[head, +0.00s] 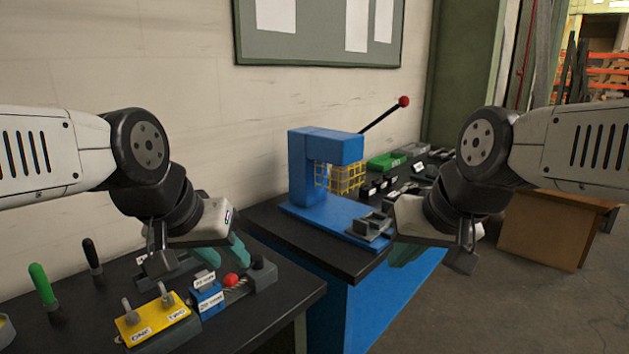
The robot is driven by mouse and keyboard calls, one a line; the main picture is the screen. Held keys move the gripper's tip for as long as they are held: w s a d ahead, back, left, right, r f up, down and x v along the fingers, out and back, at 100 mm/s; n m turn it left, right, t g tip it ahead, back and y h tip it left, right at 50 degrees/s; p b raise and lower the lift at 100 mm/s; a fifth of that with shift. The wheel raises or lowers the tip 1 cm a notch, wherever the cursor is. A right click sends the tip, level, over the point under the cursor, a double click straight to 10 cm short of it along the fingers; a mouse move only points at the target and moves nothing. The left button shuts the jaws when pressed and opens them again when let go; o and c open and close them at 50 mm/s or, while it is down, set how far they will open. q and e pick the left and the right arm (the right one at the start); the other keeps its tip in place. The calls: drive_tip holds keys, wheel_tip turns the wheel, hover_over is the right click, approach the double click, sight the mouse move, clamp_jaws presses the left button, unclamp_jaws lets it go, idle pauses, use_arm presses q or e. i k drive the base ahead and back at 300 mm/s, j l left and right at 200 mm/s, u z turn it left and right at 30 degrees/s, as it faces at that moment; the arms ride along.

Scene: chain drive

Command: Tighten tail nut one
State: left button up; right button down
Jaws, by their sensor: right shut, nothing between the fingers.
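The tail nut cannot be made out for certain at this size. A grey chain-drive fixture (262,280) with a red knob (230,280) and a black knob stands on the near dark bench, with what may be a chain beside the red knob. My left gripper (240,262), with teal fingers, hangs above and behind this fixture. Its finger gap is hidden by the view angle, and I see nothing held. My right gripper (396,260) is shut and empty, beside the front right edge of the press bench.
A yellow block (158,320) with two grey pegs and a blue labelled block (208,299) sit on the near bench. Green-handled (42,285) and black-handled (92,258) tools stand at left. A blue press (305,168) with a yellow guard stands behind. A cardboard box (545,232) is at right.

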sight(132, 317)
drive_tip(key=u, duration=1.5)
